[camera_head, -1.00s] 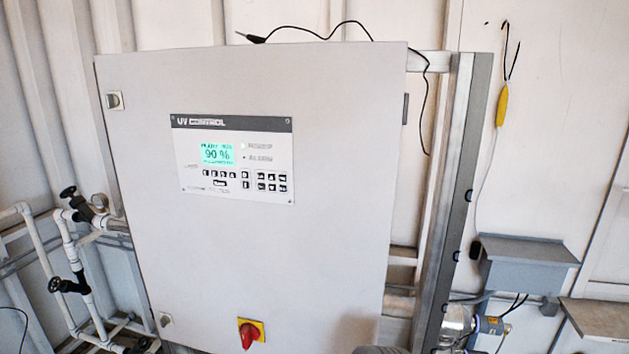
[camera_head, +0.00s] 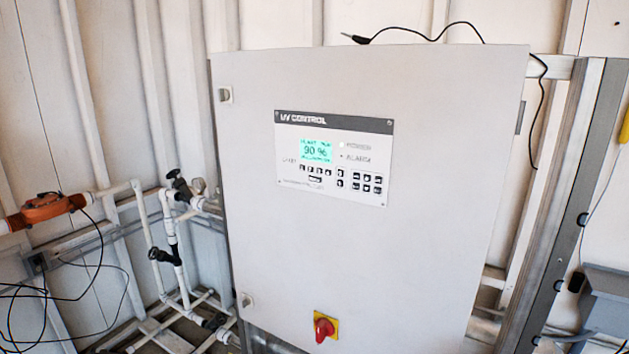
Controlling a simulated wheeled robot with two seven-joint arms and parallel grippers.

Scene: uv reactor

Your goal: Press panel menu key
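The UV control panel (camera_head: 333,184) is a white plate with a dark title strip on the front of a large light grey cabinet (camera_head: 380,260). Its lit turquoise screen (camera_head: 316,151) reads 90 %. Small dark keys (camera_head: 316,171) sit in a row below the screen, with one wider key (camera_head: 315,179) under them. Another block of keys (camera_head: 367,183) is at the lower right of the panel. The key labels are too small to read, so I cannot tell which is the menu key. Neither gripper is in view.
A red rotary switch (camera_head: 324,328) on a yellow plate sticks out low on the cabinet. White pipes with black valves (camera_head: 165,254) and an orange fitting (camera_head: 47,207) stand at the left. A black cable (camera_head: 420,36) lies over the cabinet top. The space before the panel looks clear.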

